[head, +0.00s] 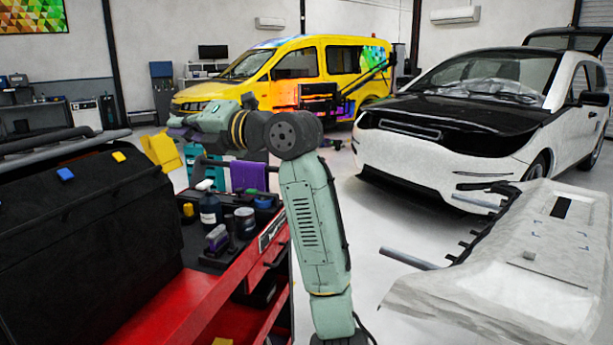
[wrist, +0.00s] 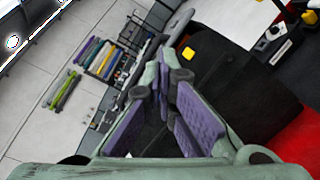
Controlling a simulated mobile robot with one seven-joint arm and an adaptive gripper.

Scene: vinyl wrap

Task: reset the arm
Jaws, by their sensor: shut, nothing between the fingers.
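My gripper (head: 180,122) is at the left end of my green-grey arm in the head view, raised in the air and pointing left. Its purple finger pads show in the wrist view (wrist: 164,82), where the fingers come together at their tips with nothing between them. In the head view my arm rises from the lower middle to a dark joint and then bends left. My gripper appears above the far end of the red and black cart (head: 180,318), apart from it.
Bottles and jars (head: 212,208), a purple cloth (head: 248,176) and a yellow object (head: 161,150) are around the cart's far end. A white car (head: 455,160) and a masked bumper panel (head: 520,262) stand right. A yellow van (head: 300,68) is behind. Open floor (head: 375,215) lies between.

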